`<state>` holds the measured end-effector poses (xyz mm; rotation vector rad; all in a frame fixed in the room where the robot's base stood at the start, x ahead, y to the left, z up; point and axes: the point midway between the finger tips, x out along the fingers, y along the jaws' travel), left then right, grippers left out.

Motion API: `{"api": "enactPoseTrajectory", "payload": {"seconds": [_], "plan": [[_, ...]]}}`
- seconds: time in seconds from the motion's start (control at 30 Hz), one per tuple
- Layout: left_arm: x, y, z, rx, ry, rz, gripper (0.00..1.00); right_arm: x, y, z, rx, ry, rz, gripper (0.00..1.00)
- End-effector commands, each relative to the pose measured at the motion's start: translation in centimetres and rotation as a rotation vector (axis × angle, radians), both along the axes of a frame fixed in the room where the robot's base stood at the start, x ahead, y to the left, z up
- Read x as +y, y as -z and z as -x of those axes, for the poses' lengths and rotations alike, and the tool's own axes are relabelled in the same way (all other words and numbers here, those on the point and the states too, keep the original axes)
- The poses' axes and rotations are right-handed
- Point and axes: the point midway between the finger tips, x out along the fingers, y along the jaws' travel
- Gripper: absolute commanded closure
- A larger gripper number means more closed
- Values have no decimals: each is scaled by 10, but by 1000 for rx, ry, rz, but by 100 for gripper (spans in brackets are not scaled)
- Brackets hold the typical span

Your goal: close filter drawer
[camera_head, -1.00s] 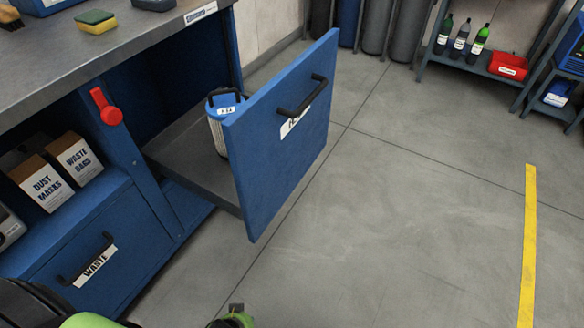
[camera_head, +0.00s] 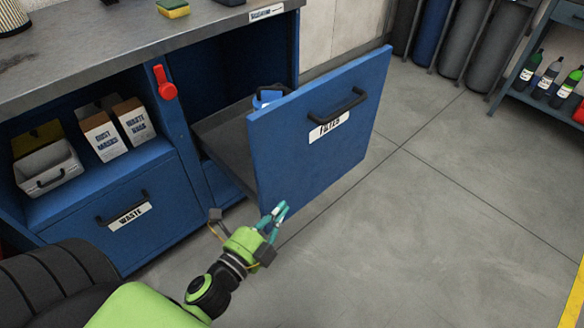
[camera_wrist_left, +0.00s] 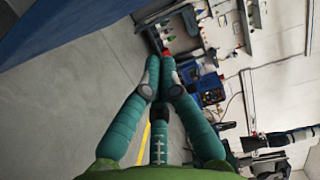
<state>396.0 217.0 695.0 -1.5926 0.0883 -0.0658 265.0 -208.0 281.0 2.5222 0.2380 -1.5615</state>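The filter drawer (camera_head: 310,140) is pulled out of the blue bench. Its blue front carries a black handle (camera_head: 338,105) and a label reading FILTERS. A blue-topped filter canister (camera_head: 268,95) sits inside, mostly hidden by the front. My left gripper (camera_head: 275,217) is in front of the drawer front, near its lower left corner. Whether it touches the front cannot be told. In the left wrist view its teal fingers (camera_wrist_left: 160,78) come together at the tips with nothing between them. A blue panel (camera_wrist_left: 60,25) fills the upper left there. My right gripper is in neither current view.
The WASTE drawer (camera_head: 125,228) below the shelf is shut. A red latch (camera_head: 164,82) is on the bench post beside the open bay. Boxes of dust masks (camera_head: 101,136) and waste bags (camera_head: 133,121) stand on the shelf. The floor to the right is clear.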

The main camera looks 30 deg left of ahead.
Motion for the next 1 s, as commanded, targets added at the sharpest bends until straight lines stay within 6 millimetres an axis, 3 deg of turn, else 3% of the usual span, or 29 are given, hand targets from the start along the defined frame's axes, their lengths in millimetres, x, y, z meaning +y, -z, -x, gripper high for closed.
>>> {"api": "enactPoseTrajectory", "payload": {"seconds": [0.23, 0.63, 0.8, 1.0], "plan": [[-3, -10, -20, -22, 8, -29, 100, -2, -2, 0, -12, -2, 0, 100], [-11, -9, -100, -20, 6, -25, 100, -5, -3, 11, -5, -4, 2, 100], [14, -7, -108, -16, 6, -27, 100, -5, -3, 16, 6, -3, 3, 100], [26, -7, -112, -17, 6, -23, 100, -6, -3, 16, 9, -2, 3, 100]]}}
